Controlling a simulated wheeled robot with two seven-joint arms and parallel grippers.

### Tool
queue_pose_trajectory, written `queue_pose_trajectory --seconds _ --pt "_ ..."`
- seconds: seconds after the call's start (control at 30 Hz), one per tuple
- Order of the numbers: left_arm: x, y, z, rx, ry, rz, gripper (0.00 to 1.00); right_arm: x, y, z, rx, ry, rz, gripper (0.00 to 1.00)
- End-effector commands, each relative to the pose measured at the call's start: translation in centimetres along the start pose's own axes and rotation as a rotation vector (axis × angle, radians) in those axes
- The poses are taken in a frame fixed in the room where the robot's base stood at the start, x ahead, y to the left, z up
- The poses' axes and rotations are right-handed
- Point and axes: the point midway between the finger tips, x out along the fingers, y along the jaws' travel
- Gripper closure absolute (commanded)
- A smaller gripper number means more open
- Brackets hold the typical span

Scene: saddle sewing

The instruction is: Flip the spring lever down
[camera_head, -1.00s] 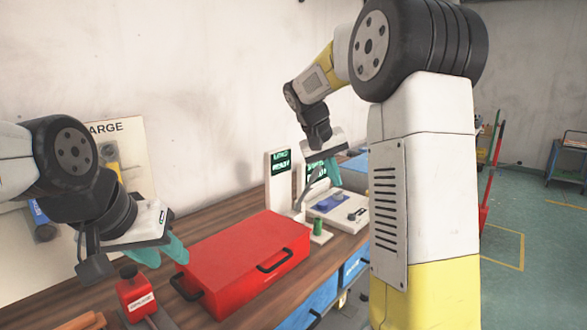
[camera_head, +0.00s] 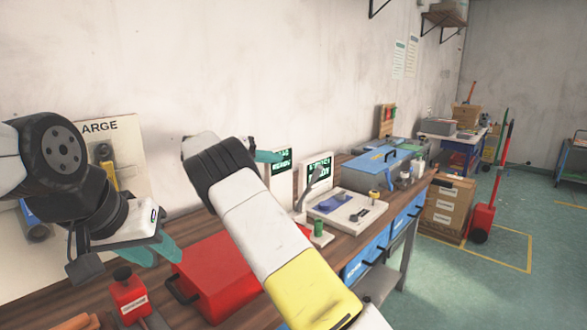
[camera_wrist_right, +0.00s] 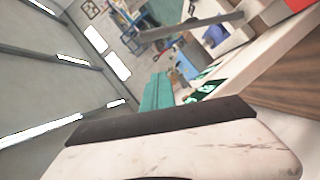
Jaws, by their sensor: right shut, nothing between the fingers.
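The spring lever appears to be the grey arm (camera_head: 317,181) standing raised and tilted beside a green-lit screen (camera_head: 319,172) on the bench. In the right wrist view a long grey bar (camera_wrist_right: 188,30), likely the same lever, crosses the top, apart from the fingers. My right gripper (camera_head: 268,156) is shut and empty, held near the wall to the left of the lever; its teal fingers also show in the wrist view (camera_wrist_right: 157,92). My left gripper (camera_head: 160,250) hangs over the left of the bench beside the red case; its finger gap is unclear.
A red case (camera_head: 205,270) is partly hidden behind my right arm. A red bottle-like object (camera_head: 128,294) stands at front left. A white device (camera_head: 345,212) and a blue toolbox (camera_head: 382,165) stand further along the bench. Open floor lies to the right.

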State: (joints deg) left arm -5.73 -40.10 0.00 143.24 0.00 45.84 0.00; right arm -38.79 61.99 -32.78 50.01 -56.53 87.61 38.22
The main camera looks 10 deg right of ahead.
Motion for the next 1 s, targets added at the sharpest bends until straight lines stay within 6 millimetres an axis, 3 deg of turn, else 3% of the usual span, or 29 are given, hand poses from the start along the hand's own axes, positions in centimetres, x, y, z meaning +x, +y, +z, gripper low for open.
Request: queue_pose_trajectory --seconds 0.23,0.57,0.67,1.0 --pt "0.0 0.0 0.0 0.0 0.0 0.0 0.64 -0.7 -0.3 -0.3 0.008 0.019 0.024 1.0" --pt "0.0 0.0 0.0 0.0 0.0 0.0 0.64 0.0 -0.3 -0.3 0.006 0.016 0.023 1.0" --pt "0.0 0.0 0.0 0.0 0.0 0.0 0.64 1.3 -0.2 -0.3 0.006 0.015 0.023 1.0" --pt "0.0 0.0 0.0 0.0 0.0 0.0 0.64 8.6 -0.1 -0.3 0.007 0.013 0.023 1.0"
